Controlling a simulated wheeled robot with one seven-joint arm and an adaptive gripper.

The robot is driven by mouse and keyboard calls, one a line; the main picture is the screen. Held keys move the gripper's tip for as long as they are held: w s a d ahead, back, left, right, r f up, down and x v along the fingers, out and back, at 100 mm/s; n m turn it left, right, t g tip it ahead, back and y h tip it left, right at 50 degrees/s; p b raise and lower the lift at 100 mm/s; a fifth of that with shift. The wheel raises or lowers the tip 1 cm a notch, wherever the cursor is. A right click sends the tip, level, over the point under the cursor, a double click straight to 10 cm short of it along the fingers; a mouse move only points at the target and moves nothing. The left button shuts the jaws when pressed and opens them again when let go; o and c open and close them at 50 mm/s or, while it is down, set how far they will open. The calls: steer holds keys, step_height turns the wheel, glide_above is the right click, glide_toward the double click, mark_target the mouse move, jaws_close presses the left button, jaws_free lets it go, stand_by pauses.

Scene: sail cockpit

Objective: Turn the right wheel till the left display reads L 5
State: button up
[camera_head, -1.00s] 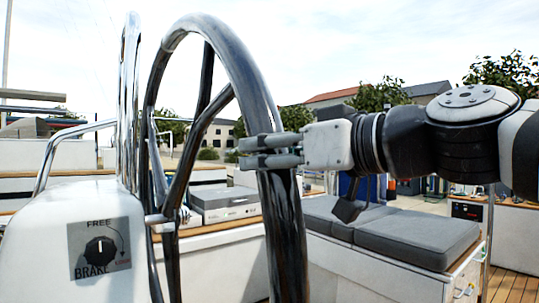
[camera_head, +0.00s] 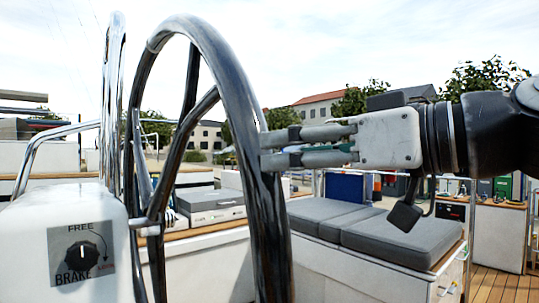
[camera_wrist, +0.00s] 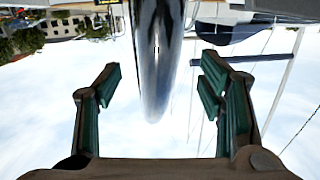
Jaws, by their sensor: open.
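The large polished steel wheel (camera_head: 236,80) stands upright at the left middle of the head view, its rim running down past my gripper. My gripper (camera_head: 268,150) is open, coming from the right with its fingertips at the right edge of the rim. In the wrist view the rim (camera_wrist: 157,60) shows between the two spread green-padded fingers of my gripper (camera_wrist: 160,80), with sky on both sides; I cannot tell if either finger touches it. No display reading L can be seen in either view.
A white pedestal at left carries a FREE/BRAKE knob (camera_head: 82,254), its white mark pointing up toward FREE. A chrome rail (camera_head: 110,100) rises beside the wheel. A grey cushioned bench (camera_head: 400,235) lies behind and below my gripper. Wooden deck shows at lower right.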

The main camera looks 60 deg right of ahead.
steer(key=s, duration=0.4)
steer(key=shift+a+r, duration=0.15)
steer(key=shift+a, duration=0.05)
stand_by(0.4)
